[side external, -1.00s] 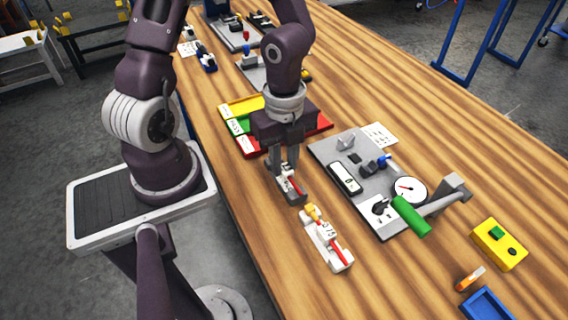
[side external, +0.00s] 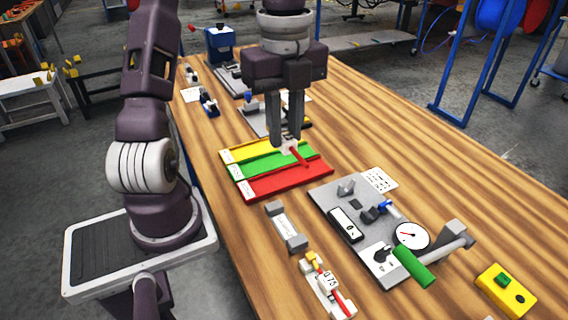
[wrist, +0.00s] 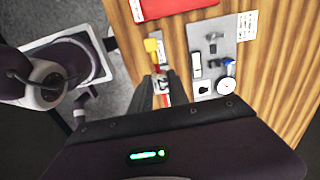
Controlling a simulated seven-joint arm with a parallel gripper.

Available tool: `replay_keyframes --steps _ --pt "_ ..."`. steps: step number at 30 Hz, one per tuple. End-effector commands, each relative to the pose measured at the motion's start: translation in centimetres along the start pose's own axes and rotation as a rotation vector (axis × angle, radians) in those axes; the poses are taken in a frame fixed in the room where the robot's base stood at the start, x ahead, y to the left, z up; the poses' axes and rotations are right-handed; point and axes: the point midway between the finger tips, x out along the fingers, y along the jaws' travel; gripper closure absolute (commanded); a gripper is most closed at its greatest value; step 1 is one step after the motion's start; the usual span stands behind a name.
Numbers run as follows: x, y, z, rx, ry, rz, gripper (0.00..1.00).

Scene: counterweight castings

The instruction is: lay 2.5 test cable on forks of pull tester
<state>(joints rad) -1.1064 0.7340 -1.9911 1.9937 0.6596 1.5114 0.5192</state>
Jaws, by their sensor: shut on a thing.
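My gripper (side external: 287,143) is raised above the bench, shut on a cable with a white tag and a red length (side external: 302,157) slanting down to the right. In the wrist view, white and red parts (wrist: 161,84) show between the fingers; the tag's print is too small to read. The pull tester (side external: 330,200) is a grey plate with a round gauge (side external: 411,235), a green handle (side external: 413,266) and small dark and blue fittings (side external: 376,211); I cannot make out the forks clearly. The held cable is apart from it.
A cradle with grey end blocks (side external: 286,227) stands empty. Another cradle (side external: 323,297) holds a red cable tagged 75 with a yellow end. A yellow, green and red tray (side external: 285,183) lies behind. A yellow box (side external: 505,291) stands at right.

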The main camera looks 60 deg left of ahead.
Motion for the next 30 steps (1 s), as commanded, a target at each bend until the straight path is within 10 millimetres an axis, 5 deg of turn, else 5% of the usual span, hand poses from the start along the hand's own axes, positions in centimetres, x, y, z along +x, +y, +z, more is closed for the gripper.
replay_keyframes --steps 6,13,17,21,27,30 --pt "-6.3 0.0 -0.1 0.000 0.001 -0.001 1.00" --pt "-7.8 -0.9 -0.5 0.003 -0.004 0.003 1.00" --pt "-4.5 -4.4 -2.1 0.004 -0.007 0.005 1.00" --pt "1.2 -9.1 -3.7 0.000 -0.005 0.003 1.00" --pt "8.9 -14.2 -3.4 -0.001 -0.003 0.001 1.00" --pt "11.1 -15.6 -2.8 0.001 -0.001 0.000 1.00"
